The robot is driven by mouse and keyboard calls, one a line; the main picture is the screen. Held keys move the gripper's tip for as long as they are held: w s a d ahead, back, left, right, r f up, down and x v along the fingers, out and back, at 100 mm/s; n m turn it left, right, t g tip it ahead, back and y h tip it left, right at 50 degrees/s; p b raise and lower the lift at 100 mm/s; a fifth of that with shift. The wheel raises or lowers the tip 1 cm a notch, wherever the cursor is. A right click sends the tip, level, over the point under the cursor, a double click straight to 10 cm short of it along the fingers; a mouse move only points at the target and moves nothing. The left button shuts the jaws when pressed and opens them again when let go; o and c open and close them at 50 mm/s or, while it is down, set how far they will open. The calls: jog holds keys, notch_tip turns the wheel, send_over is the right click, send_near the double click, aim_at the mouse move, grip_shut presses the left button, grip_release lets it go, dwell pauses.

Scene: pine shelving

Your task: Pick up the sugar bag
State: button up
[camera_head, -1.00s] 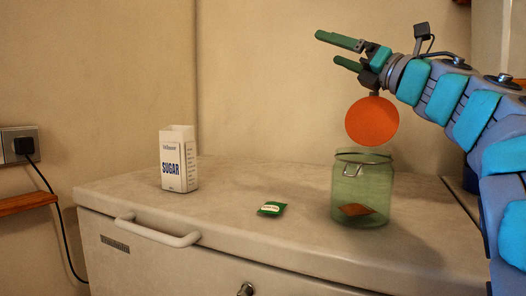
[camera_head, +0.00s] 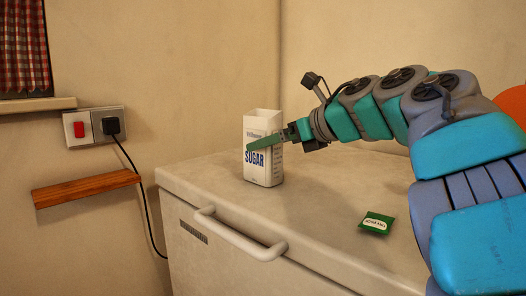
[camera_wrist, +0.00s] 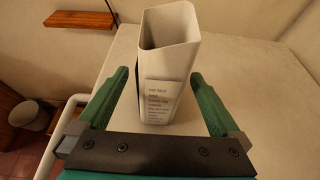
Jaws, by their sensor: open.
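The sugar bag (camera_head: 262,160) is a white, open-topped carton with blue SUGAR lettering, upright on the pale chest top. In the wrist view the bag (camera_wrist: 168,60) stands between my two green fingers, with its small-print side facing me and its hollow top open. My gripper (camera_head: 275,142) is open around the bag; in the head view one finger crosses its front near the lettering. In the wrist view my gripper (camera_wrist: 160,100) shows a gap between each finger and the bag. The other finger is hidden behind the bag in the head view.
The chest top (camera_head: 320,205) is clear around the bag. A green packet (camera_head: 376,223) lies to the right. The chest handle (camera_head: 240,237) juts from the front. A wooden shelf (camera_head: 86,188) and a wall socket (camera_head: 95,126) are at left. An orange disc (camera_head: 514,102) shows at the right edge.

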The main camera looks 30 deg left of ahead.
jog(key=x, duration=0.3)
jog(key=shift+w+a, duration=0.1)
jog(key=shift+w, duration=0.05)
grip_shut()
dwell(0.7)
